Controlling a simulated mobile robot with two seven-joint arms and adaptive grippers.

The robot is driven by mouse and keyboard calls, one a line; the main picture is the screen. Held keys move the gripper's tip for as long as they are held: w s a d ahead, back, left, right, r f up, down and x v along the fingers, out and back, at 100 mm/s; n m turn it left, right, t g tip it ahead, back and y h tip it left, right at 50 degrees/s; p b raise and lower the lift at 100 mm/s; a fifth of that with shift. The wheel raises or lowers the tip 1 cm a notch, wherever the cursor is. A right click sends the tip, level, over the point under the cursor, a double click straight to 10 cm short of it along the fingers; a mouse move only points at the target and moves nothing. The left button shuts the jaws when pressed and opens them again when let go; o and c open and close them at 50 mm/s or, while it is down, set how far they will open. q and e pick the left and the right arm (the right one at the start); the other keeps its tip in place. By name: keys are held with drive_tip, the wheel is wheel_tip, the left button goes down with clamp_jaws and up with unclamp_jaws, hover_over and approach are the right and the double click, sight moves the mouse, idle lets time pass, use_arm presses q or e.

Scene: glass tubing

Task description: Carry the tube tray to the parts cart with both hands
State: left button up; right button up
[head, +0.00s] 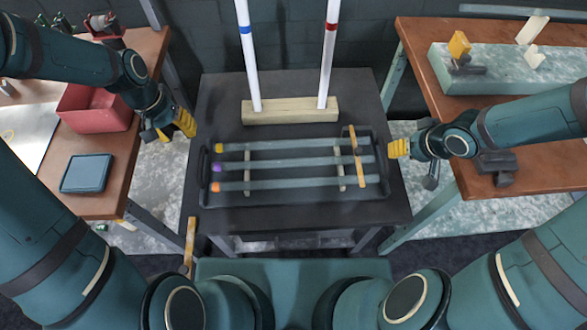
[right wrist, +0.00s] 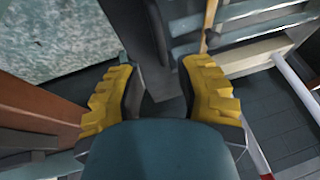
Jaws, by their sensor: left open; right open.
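The tube tray (head: 290,199) is a dark, shallow tray lying flat on a dark table (head: 225,100) in the middle of the head view. Several pale blue-grey tubes lie across it, with yellow, purple and orange ends at the left. My left gripper (head: 184,124) is open and empty, left of the tray and apart from it. My right gripper (head: 398,148) is open just beyond the tray's right end. In the right wrist view its yellow fingers (right wrist: 156,88) are spread wide, with tubes beyond them. I cannot tell which piece of furniture is the parts cart.
A wooden block (head: 290,111) with two upright white rods stands behind the tray. A wooden stick (head: 357,160) lies across the tray's right part. The left bench holds a red bin (head: 95,108) and a blue-grey tablet (head: 87,173). The right bench holds a pale slab (head: 510,72).

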drive_tip(key=shift+v, duration=1.3)
drive_tip(key=shift+s, duration=0.1)
